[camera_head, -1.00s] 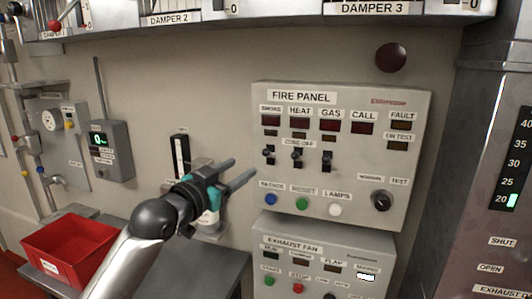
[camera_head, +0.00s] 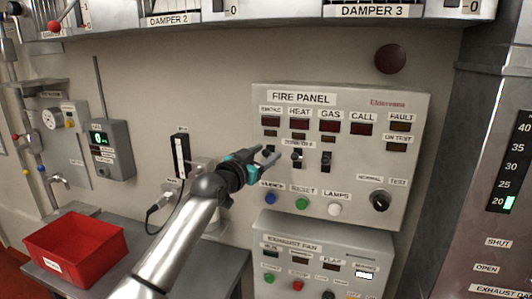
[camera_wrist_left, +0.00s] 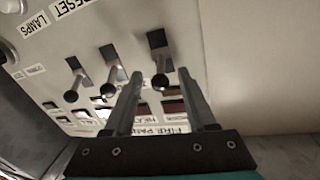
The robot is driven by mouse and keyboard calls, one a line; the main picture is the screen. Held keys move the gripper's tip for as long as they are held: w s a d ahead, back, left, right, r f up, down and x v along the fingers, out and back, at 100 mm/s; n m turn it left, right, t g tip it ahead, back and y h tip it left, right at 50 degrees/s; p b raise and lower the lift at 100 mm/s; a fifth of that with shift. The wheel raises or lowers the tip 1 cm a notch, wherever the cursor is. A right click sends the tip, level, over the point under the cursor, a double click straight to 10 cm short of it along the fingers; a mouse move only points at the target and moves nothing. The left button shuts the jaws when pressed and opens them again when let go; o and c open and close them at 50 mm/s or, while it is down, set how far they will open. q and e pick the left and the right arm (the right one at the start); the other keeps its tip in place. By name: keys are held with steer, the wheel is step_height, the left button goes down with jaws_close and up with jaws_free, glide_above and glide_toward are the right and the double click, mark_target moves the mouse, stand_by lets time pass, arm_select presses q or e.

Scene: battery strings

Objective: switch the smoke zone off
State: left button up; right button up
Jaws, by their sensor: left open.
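The fire panel (camera_head: 355,200) is a grey wall box with a row of three toggle switches under its SMOKE, HEAT, GAS and CALL windows. The smoke zone switch is the leftmost; the gripper partly covers it in the head view. In the left wrist view, which is turned over, the smoke switch (camera_wrist_left: 160,60) shows its dark ball-ended lever between my two fingers. My left gripper (camera_head: 275,155) is open in front of it; I cannot tell whether a finger touches the lever. The heat switch (camera_head: 297,157) and gas switch (camera_head: 326,161) are to its right. My right gripper is not in view.
Below the switches are a blue button (camera_head: 270,198), a green button (camera_head: 301,203) and a white button (camera_head: 334,208). A rotary knob (camera_head: 379,201) is at the right. The exhaust fan panel (camera_head: 320,243) is underneath. A red bin (camera_head: 75,250) is at the lower left.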

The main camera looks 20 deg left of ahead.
arm_select(q)
steer(key=shift+w+d, duration=0.1)
steer(key=shift+w, duration=0.2)
jaws_close()
stand_by(0.4)
